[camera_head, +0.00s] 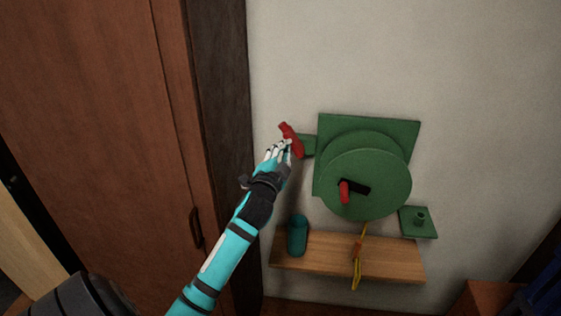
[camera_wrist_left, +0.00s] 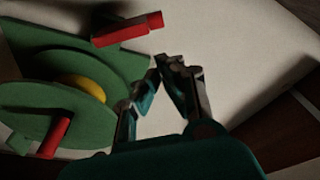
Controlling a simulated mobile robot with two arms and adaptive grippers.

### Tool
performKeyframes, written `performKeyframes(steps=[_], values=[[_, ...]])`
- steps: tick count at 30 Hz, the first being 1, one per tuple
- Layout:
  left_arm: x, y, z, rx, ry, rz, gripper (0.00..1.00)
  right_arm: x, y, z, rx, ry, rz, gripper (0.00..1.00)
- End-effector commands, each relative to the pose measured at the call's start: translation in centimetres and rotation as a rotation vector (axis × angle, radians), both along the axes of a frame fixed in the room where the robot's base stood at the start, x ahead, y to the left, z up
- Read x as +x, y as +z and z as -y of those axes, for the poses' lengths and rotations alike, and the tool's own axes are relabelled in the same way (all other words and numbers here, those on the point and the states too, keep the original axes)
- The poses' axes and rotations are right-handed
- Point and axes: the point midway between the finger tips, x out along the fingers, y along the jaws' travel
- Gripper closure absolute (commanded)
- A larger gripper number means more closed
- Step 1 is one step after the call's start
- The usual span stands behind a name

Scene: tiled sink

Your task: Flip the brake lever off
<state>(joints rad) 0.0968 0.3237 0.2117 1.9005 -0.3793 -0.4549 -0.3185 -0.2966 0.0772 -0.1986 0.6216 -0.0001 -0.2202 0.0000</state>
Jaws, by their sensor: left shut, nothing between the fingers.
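The red brake lever (camera_head: 290,138) is on a green bracket (camera_head: 308,146) at the left of the green winch (camera_head: 366,180). It tilts up and to the left in the head view. It also shows at the top of the left wrist view (camera_wrist_left: 127,30). My left gripper (camera_head: 283,150) is shut and empty, with its fingertips right beside the lever's lower part in the head view. In the left wrist view a gap shows between the fingertips and the lever. Whether they touch elsewhere is unclear. My right gripper is not in view.
The winch's crank has a red handle (camera_head: 344,192). A wooden shelf (camera_head: 330,268) below holds a teal cup (camera_head: 297,236), and a yellow rope (camera_head: 359,262) hangs in front. A green plate (camera_head: 420,221) is at right. A brown door (camera_head: 110,130) stands at left.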

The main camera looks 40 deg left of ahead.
Motion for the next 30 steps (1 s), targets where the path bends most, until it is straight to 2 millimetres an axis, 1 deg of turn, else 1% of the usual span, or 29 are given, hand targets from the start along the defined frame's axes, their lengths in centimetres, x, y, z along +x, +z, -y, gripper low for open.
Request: performKeyframes(steps=[1,3,5,9,14,26,29,30], values=[[-0.9,-0.4,0.4,0.0,-0.001,0.0,1.0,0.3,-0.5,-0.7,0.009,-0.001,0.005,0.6],[-1.7,-0.4,0.7,0.0,-0.001,-0.001,1.0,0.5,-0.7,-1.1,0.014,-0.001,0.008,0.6],[-2.3,-0.4,0.9,0.0,-0.001,0.001,1.0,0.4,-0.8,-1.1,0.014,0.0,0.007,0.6],[-2.9,-0.4,1.2,-0.001,0.0,0.0,1.0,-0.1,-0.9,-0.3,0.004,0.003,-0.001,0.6],[-3.0,-0.3,1.2,-0.001,0.0,0.0,1.0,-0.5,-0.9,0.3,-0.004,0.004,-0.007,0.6],[-2.9,-0.3,1.2,-0.001,0.0,0.0,1.0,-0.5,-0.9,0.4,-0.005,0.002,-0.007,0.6],[-2.7,-1.4,1.3,-0.013,-0.004,-0.016,1.0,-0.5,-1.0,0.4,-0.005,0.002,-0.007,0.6],[-2.5,-2.4,1.3,-0.025,-0.008,-0.032,1.0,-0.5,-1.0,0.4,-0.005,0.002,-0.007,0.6]])
